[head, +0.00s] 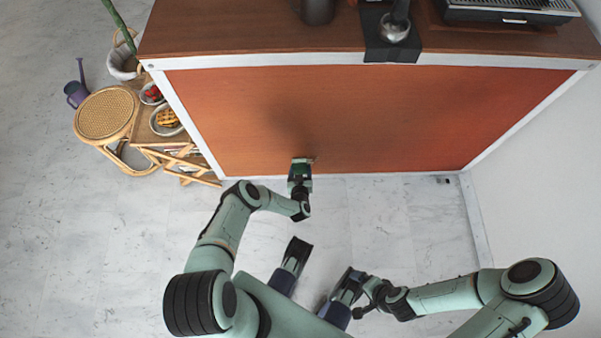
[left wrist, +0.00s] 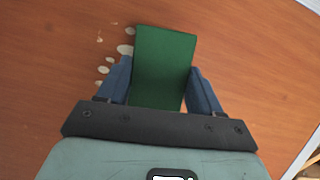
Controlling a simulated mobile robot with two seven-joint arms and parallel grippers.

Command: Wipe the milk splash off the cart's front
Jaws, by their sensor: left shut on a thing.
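The milk splash (left wrist: 103,70) shows in the left wrist view as several pale drops and small specks on the orange-brown cart front (head: 380,115), just left of a green cloth or pad (left wrist: 165,65). My left gripper (head: 301,169) is shut on the green pad, low on the cart front near its bottom edge. Its blue fingers flank the pad in the left wrist view (left wrist: 158,88). The pad hides the panel behind it; I cannot tell whether it touches. My right gripper (head: 362,305) is low in the head view, away from the cart; its jaws are unclear.
The cart top (head: 240,30) holds a dark cup (head: 318,11), a black mat (head: 378,50) and a machine (head: 510,10). A rattan stool (head: 106,114) and a small wooden stand with bowls (head: 166,121) are at the left. A white wall (head: 550,170) bounds the right. Floor before the cart is clear.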

